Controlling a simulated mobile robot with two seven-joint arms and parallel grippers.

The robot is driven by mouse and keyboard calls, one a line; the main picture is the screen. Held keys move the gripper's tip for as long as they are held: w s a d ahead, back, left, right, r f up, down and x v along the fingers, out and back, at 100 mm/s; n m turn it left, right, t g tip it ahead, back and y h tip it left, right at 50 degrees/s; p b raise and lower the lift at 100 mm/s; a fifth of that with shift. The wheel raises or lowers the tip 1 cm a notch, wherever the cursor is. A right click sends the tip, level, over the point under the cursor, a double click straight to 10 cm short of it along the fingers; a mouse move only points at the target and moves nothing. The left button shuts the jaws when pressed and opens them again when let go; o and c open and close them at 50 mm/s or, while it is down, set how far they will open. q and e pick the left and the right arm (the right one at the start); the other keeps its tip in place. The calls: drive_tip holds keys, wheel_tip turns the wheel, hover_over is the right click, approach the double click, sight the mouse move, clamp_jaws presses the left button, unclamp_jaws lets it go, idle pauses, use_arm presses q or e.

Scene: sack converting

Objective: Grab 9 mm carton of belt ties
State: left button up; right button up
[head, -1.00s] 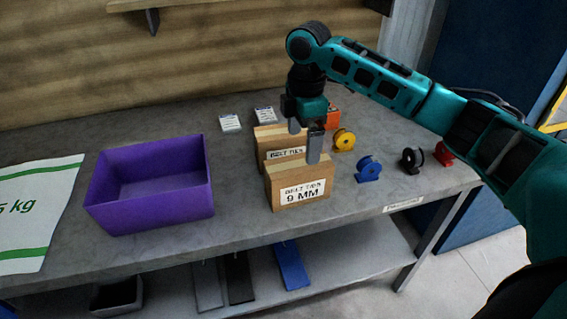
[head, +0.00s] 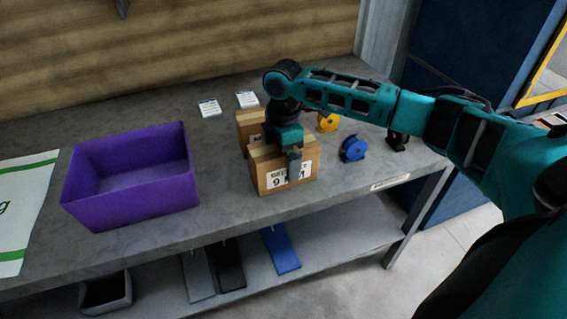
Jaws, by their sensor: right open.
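The 9 mm carton of belt ties (head: 266,180) is a brown box standing upright near the front of the grey table. Its white label is partly covered by a finger of my right gripper (head: 282,153). The right gripper is open and pointing down over the carton, with one finger in front of the label side and the other towards the back. I cannot tell whether the fingers touch it. A second brown carton (head: 247,122) stands just behind, partly hidden by my gripper. My left gripper is not in view.
A purple open bin (head: 130,205) stands to the left on the table (head: 225,205). Yellow (head: 327,122), blue (head: 353,149) and black (head: 397,141) spools stand to the right. Two white labelled packs (head: 209,108) lie behind. A lower shelf holds several flat items.

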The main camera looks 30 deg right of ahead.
drive_tip(key=shift+f, duration=0.75)
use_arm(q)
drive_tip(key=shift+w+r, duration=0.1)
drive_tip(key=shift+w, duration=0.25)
use_arm(e)
drive_tip(key=shift+c, duration=0.4)
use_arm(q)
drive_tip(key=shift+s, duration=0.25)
use_arm(e)
drive_tip(key=c, duration=1.3)
drive_tip(key=shift+o, duration=0.2)
use_arm(q)
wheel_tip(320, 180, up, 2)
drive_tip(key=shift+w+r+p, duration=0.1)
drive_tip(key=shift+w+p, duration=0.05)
drive_tip(key=shift+p, duration=1)
use_arm(e)
wheel_tip(320, 180, up, 20)
